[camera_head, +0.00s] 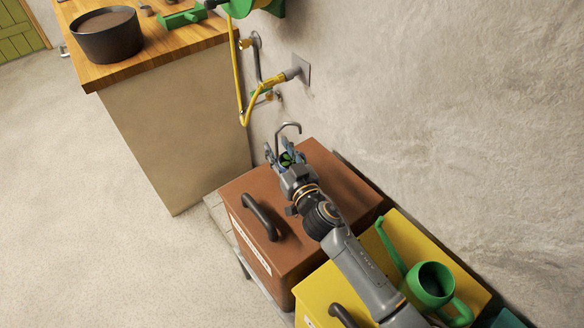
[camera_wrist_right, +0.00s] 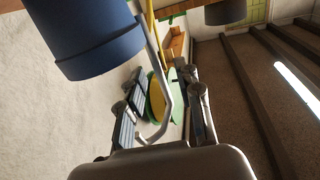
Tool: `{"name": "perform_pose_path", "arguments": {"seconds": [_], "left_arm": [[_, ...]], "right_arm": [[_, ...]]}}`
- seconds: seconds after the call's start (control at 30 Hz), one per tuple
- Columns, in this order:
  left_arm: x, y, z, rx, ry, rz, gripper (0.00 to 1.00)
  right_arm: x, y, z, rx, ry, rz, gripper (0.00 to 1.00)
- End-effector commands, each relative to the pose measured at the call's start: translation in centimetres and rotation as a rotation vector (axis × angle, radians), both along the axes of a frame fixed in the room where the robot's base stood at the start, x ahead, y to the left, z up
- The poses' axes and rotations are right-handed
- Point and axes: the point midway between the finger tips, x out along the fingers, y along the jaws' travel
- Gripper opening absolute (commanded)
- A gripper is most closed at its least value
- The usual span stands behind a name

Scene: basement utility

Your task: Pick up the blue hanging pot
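The blue hanging pot (camera_wrist_right: 95,40) fills the upper left of the right wrist view, with a curved grey hanger running down from it. The hanger's hook (camera_head: 287,127) also shows in the head view, just beyond my right gripper (camera_head: 282,153). Green leaves show among the fingers there, and the gripper mostly hides the pot's body. In the wrist view, the fingers of my right gripper (camera_wrist_right: 163,85) stand apart, with the hanger passing between them. I cannot tell whether a finger touches it. My left gripper is not in view.
A brown box (camera_head: 330,195) with a dark handle lies below the gripper. A yellow box (camera_head: 325,290) carries a green watering can (camera_head: 432,282). The rough wall (camera_head: 450,100), pipes and a yellow hose (camera_head: 239,85) are close by. A wooden counter (camera_head: 150,55) holds a dark pot (camera_head: 106,38).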

Motion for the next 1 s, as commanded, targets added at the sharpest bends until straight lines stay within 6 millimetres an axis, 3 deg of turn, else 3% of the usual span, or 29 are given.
{"name": "perform_pose_path", "arguments": {"seconds": [0.1, 0.37, 0.57, 1.0], "left_arm": [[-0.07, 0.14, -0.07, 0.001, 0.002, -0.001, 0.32], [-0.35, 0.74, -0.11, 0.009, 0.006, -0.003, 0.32], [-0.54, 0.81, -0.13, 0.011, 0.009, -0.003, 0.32], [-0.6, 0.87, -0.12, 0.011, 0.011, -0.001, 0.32]], "right_arm": [[1.14, 0.49, 0.0, 0.001, 0.0, -0.001, 0.34], [1.4, 0.58, -0.03, 0.0, 0.0, 0.0, 0.34], [1.38, 0.57, -0.03, 0.0, 0.0, -0.001, 0.0], [1.38, 0.55, -0.04, 0.0, 0.0, -0.001, 0.0]]}}
